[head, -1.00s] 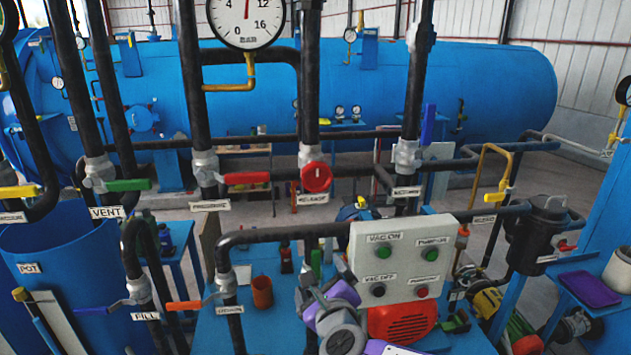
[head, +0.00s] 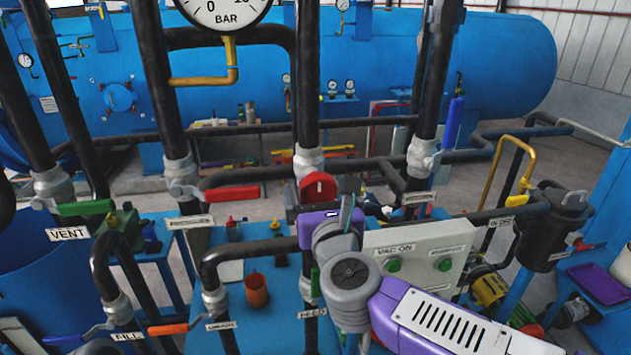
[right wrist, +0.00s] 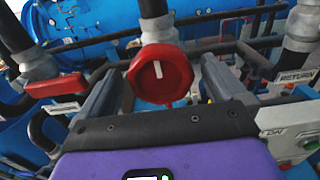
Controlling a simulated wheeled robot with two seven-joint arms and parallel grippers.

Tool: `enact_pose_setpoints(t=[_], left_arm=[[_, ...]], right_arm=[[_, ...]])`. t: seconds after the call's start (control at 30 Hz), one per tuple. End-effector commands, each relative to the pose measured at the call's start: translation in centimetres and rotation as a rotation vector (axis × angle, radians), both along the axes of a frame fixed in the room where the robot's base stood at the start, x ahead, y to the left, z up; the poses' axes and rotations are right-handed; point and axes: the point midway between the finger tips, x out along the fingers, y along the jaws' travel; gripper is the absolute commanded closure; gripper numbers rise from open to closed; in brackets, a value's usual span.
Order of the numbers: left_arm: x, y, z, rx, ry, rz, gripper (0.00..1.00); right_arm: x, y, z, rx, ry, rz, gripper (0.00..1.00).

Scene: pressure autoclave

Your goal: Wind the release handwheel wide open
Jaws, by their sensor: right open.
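The release handwheel (head: 318,187) is a red knob with a white mark, on a grey valve body on a black vertical pipe in the head view. It also shows in the right wrist view (right wrist: 161,74), where its white mark points nearly straight up. My right gripper (head: 321,198) is open and faces the handwheel from the near side. In the right wrist view its two grey fingers (right wrist: 160,78) stand left and right of the handwheel, with a visible gap on each side. I cannot tell how far the fingertips reach past its rim. My left gripper is not in view.
A red lever (head: 231,193) is left of the handwheel, and a blue lever (head: 454,122) stands upright to its right. A grey switch panel (head: 415,245) is below right. A pressure gauge (head: 222,8) is above left. Black pipes surround the handwheel closely.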

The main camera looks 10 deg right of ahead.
Motion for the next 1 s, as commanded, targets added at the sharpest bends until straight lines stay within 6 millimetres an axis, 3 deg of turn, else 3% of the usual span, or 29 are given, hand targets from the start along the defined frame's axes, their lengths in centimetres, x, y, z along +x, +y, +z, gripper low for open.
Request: enact_pose_setpoints(t=[0.2, 0.57, 0.9, 1.0], left_arm=[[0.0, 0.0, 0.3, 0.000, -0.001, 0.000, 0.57], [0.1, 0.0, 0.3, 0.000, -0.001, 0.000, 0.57], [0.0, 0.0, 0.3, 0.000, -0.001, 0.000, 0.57], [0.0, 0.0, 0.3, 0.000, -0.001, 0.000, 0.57]], right_arm=[[2.7, -0.1, -0.1, 0.000, 0.002, -0.002, 0.02], [3.2, -0.1, -0.1, -0.001, 0.001, -0.001, 0.03], [3.1, -0.1, -0.1, -0.001, 0.001, -0.001, 0.55], [3.1, -0.1, -0.1, -0.003, 0.001, -0.001, 0.55]])
